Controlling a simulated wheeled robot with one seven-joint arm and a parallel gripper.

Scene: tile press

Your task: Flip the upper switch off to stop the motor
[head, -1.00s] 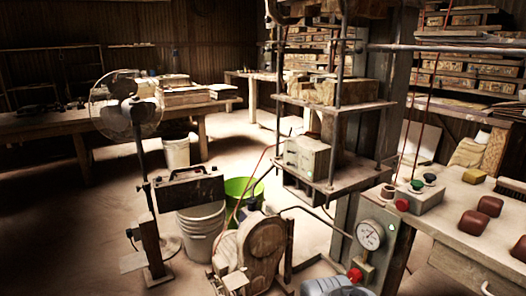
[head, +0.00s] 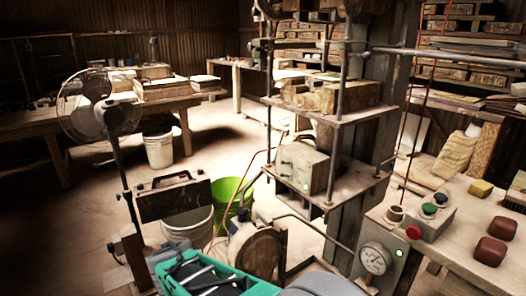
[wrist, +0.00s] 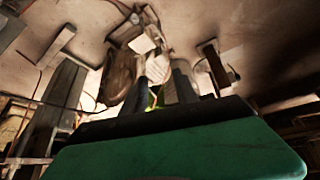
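My gripper (wrist: 160,76) shows in the wrist view as two dark fingers beyond a green housing. A gap shows between them, with nothing held. The teal housing of my arm also shows at the bottom of the head view, apart from the press. I cannot make out the upper switch itself. A pale box (head: 305,170) with a small green light sits on the press's lower shelf. The round motor-like housing (head: 256,248) stands on the floor below it, partly hidden by my arm. The control box (head: 430,219) with green, black and red buttons stands on the right table.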

